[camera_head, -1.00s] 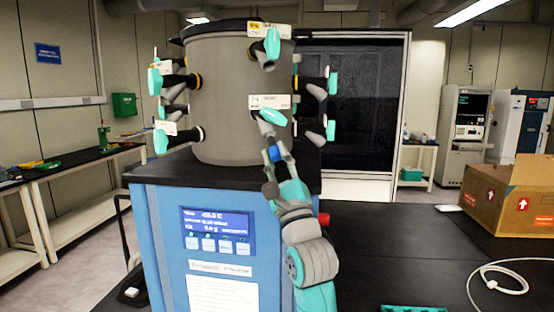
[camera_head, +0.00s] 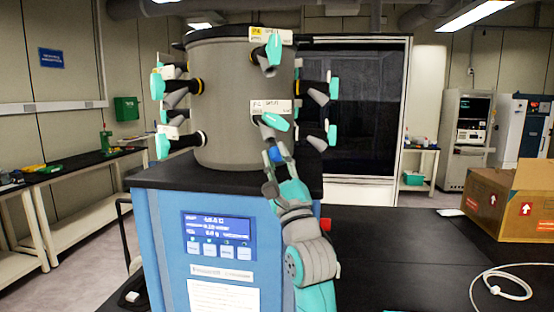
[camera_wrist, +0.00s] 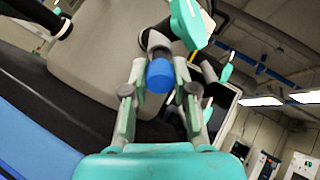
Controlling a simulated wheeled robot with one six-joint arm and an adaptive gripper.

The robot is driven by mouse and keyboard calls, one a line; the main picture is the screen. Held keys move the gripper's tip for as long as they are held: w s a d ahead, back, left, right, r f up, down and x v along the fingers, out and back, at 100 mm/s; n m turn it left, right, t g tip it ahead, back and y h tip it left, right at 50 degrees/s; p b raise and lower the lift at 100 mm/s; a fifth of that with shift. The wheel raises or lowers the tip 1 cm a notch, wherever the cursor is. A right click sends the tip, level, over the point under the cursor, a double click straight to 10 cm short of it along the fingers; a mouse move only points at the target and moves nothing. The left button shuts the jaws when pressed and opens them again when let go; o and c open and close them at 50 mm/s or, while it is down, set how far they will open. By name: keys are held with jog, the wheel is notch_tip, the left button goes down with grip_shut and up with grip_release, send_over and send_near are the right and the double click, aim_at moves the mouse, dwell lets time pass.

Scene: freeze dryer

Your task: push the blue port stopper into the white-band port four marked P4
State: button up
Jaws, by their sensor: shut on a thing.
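The blue port stopper (camera_head: 278,153) is between the fingertips of my gripper (camera_head: 279,158), just below the lower front port of the grey drum. That port has a teal handle (camera_head: 274,121) and a white-band label (camera_head: 270,106); its print is too small to read surely. In the wrist view the stopper (camera_wrist: 160,75) sits between the two fingers of my gripper (camera_wrist: 159,92), lined up with the grey port tube (camera_wrist: 156,41) and seemingly at its mouth. I cannot tell how far in it sits. The fingers partly hide its sides.
Another front port with a teal handle (camera_head: 273,48) and a yellow-marked label (camera_head: 257,32) is straight above. More teal-handled ports stick out at both sides of the drum (camera_head: 225,100). A blue cabinet (camera_head: 165,235) stands below. A cardboard box (camera_head: 495,205) and white cable (camera_head: 500,290) lie right.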

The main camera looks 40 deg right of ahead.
aim_at(273, 147)
jog(key=shift+w+d+r, duration=0.15)
jog(key=shift+w+r, duration=0.25)
jog(key=shift+w+d+r+h, duration=0.15)
jog(key=shift+w+r, duration=0.15)
jog(key=shift+r, duration=0.3)
jog(key=shift+w+d+r+h, duration=0.15)
jog(key=shift+w+r, duration=0.1)
jog(key=shift+r, duration=0.35)
grip_shut()
dwell(1.5)
jog(key=o, duration=0.8)
grip_release()
jog(key=shift+w+f, duration=0.1)
jog(key=shift+w, duration=0.05)
jog(key=shift+c, duration=0.2)
jog(key=o, duration=0.4)
jog(key=shift+w+d+f, duration=0.15)
jog(key=shift+w+d, duration=0.05)
jog(key=shift+w, duration=0.05)
jog(key=shift+f, duration=0.35)
jog(key=shift+s+f, duration=0.25)
jog(key=shift+f, duration=0.05)
jog(key=v, duration=0.7)
jog(key=a+r+v, duration=0.1)
jog(key=v, duration=0.3)
jog(key=shift+s+r, duration=0.1)
jog(key=shift+s, duration=0.25)
